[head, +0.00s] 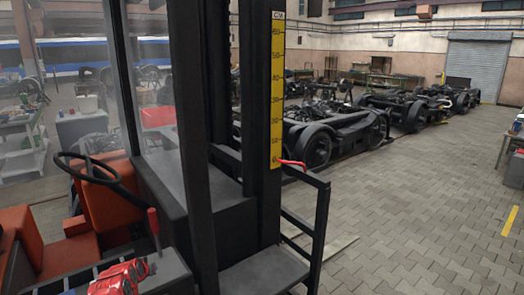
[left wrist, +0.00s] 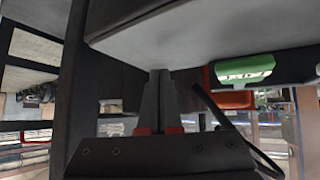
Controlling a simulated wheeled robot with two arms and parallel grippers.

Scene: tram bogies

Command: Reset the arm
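My left gripper (left wrist: 160,76) shows in the left wrist view, with two dark grey fingers and red parts at their base. The fingers lie close together with nothing visible between them, so it looks shut and empty. A broad grey surface (left wrist: 200,38) is right in front of the fingertips; I cannot tell whether they touch it. Neither of my grippers shows in the head view, and my right gripper is in no view.
A forklift-like vehicle with a black mast (head: 191,140), yellow height scale (head: 277,90) and steering wheel (head: 92,168) fills the near left. Bogies (head: 335,132) stand beyond it. Paved floor (head: 420,210) at right is clear. A green-labelled dark object (left wrist: 243,70) is near the left gripper.

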